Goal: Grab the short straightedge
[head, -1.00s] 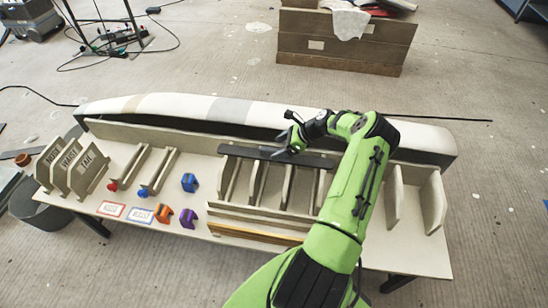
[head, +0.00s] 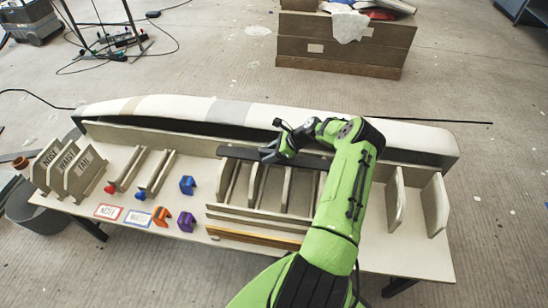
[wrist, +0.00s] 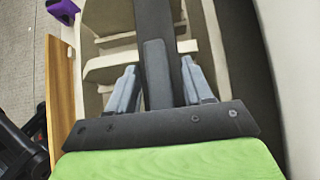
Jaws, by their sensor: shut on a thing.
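The short straightedge, a dark flat bar (head: 234,153), lies across the tops of the upright pale ribs in the middle of the bench. My gripper (head: 268,154) is at the bar, left of its middle. In the wrist view the bar (wrist: 153,18) runs lengthwise between my two fingers (wrist: 160,88), with a lighter grey raised piece (wrist: 155,65) along it. My gripper is shut on the straightedge. The exact contact at the fingertips is hard to see.
Upright ribs (head: 258,183) stand under the bar. A long mould (head: 185,107) lies behind. A brown strip (head: 255,237) lies along the front.

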